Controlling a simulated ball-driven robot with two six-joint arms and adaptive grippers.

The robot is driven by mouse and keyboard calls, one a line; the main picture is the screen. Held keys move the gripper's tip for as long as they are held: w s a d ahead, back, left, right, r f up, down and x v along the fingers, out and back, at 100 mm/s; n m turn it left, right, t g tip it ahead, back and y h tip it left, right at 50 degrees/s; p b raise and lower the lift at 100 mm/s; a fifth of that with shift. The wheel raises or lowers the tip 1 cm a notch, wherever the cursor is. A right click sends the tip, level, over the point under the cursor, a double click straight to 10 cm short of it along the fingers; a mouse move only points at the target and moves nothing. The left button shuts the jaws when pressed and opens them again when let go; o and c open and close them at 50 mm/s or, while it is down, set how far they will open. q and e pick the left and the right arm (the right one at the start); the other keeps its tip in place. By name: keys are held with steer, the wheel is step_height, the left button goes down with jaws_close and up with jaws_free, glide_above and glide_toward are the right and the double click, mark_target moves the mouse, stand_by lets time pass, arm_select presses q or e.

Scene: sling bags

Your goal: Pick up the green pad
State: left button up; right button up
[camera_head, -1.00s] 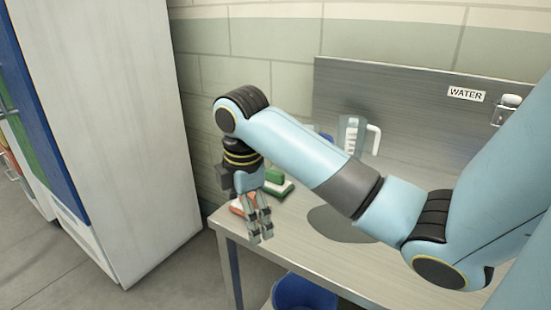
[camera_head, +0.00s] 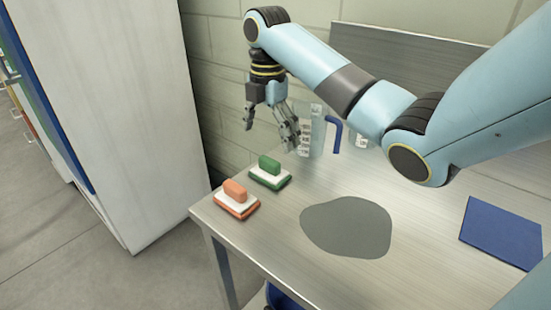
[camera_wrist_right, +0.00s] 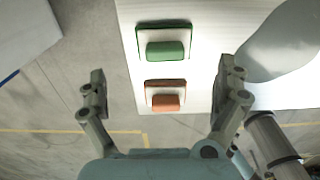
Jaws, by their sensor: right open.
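The green pad (camera_head: 270,173) has a green block grip on a white layer with a green base. It lies flat on the metal table near its left end, and it also shows in the right wrist view (camera_wrist_right: 164,42). My right gripper (camera_head: 270,136) is open and empty in the air above and behind the green pad, not touching it. In the right wrist view its spread fingers (camera_wrist_right: 162,76) frame the pads from either side. My left gripper is not in view.
A similar orange pad (camera_head: 237,200) lies beside the green one, nearer the table's front-left corner. Clear jugs (camera_head: 312,132), one with a blue handle, stand behind. A flat grey patch (camera_head: 347,226) and a blue mat (camera_head: 503,232) lie to the right on the metal table (camera_head: 300,275).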

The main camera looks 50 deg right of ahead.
mark_target(270, 160)
steer(key=shift+a+f, duration=0.2)
steer(key=shift+f, duration=0.95)
steer(key=shift+s+f, duration=0.1)
steer(key=shift+f, duration=0.25)
steer(key=f, duration=0.4)
steer(key=shift+s+a+f, duration=0.1)
steer(key=shift+s+f, duration=0.1)
steer(key=shift+s, duration=0.1)
steer(key=shift+f, duration=0.35)
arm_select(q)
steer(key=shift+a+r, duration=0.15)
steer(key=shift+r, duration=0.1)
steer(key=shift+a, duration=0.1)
arm_select(e)
steer(key=shift+c, duration=0.4)
steer(key=c, duration=0.5)
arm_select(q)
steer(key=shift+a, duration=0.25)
arm_select(e)
steer(key=c, duration=0.7)
